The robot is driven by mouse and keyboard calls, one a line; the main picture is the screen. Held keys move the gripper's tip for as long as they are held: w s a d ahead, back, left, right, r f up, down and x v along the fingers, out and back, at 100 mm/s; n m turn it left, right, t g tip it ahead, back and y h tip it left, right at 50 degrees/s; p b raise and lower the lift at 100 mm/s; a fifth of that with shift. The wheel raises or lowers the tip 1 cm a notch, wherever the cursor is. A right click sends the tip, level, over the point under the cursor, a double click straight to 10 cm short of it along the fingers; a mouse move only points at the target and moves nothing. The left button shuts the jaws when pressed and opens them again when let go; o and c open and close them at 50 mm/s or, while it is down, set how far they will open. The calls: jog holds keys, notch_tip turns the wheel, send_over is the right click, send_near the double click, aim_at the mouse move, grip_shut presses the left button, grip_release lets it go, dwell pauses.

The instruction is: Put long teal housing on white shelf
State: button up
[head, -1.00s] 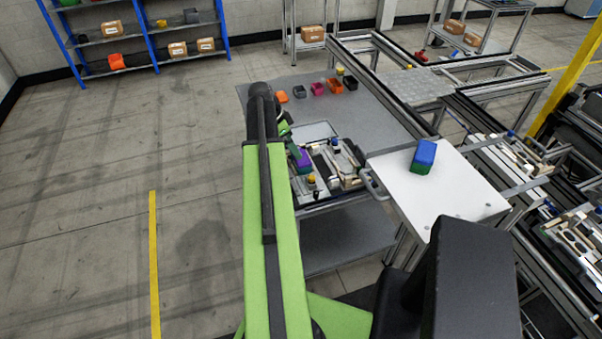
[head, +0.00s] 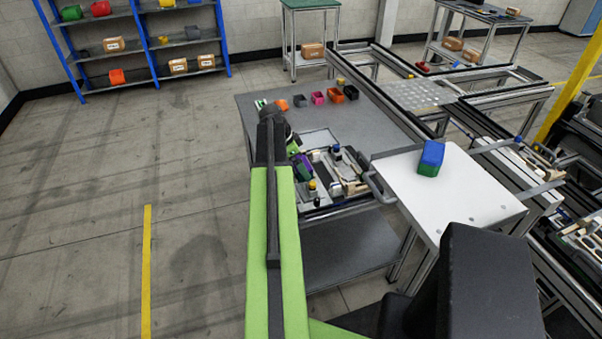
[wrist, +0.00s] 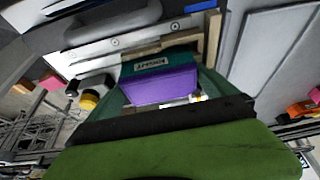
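A dark teal piece with a white label (wrist: 152,64) lies ahead of my gripper in the wrist view, and a purple block (wrist: 160,87) is just in front of it. The purple block also shows in the head view (head: 302,167), in the fixture tray beside my arm. I cannot tell the teal piece apart there. My gripper (wrist: 162,105) has dark teal sides flanking the purple block; contact is unclear. The fingertips are hidden in the head view. The white shelf (head: 465,205) stands right of the tray, with a blue and green block (head: 431,158) on it.
A grey table (head: 375,115) holds the tray, with several small coloured bins (head: 318,97) at its back. A grey handle (head: 376,186) sticks out at the shelf's left edge. Metal conveyor frames (head: 480,100) stand behind and right. The floor at left is clear.

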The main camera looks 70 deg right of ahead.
jog(key=c, duration=1.2)
notch_tip(320, 180, up, 4)
jog(key=p, duration=0.4)
jog(key=shift+r, duration=0.2)
jog(key=s+a+r+p, duration=0.2)
jog(key=s+r+p, duration=0.45)
jog(key=s, duration=0.35)
notch_tip(320, 180, down, 6)
jog(key=s+b, duration=0.2)
jog(key=b, duration=0.3)
jog(key=r+p, duration=0.1)
jog(key=r, duration=0.1)
jog(key=r+p, duration=0.4)
jog(key=shift+w+d, duration=0.1)
jog(key=shift+w, duration=0.2)
